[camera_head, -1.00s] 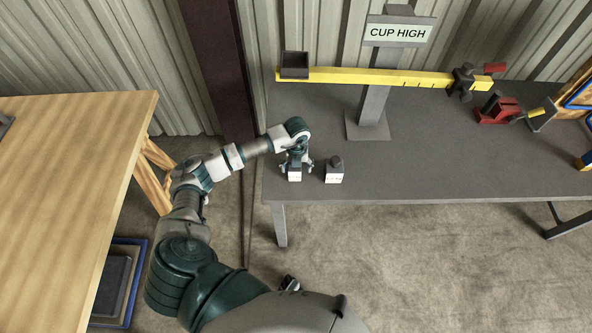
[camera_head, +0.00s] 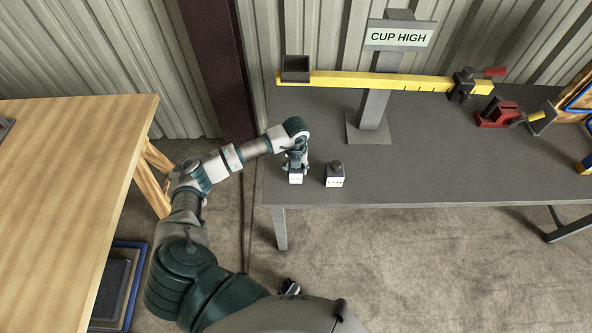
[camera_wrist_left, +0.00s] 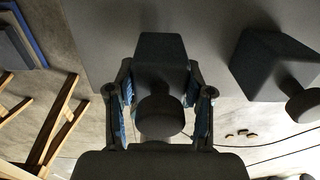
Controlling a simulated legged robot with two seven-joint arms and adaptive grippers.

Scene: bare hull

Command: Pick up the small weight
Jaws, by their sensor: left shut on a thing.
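Two weights with pale labelled fronts and dark knobs sit near the left front of the grey table. The left, seemingly smaller weight (camera_head: 296,179) is under my left gripper (camera_head: 296,165). In the left wrist view, my left gripper (camera_wrist_left: 160,112) has its fingers closed on both sides of the small weight (camera_wrist_left: 161,58), around its knob. I cannot tell that it is lifted off the table. The other weight (camera_head: 335,178) stands just to the right, apart from the gripper; it also shows in the left wrist view (camera_wrist_left: 272,66). My right gripper is not in view.
The grey table (camera_head: 430,165) carries a balance with a yellow beam (camera_head: 375,81), a dark cup (camera_head: 296,68) at its left end and a "CUP HIGH" sign (camera_head: 399,36). A red clamp-like thing (camera_head: 497,113) stands at right. A wooden table (camera_head: 70,180) is at left.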

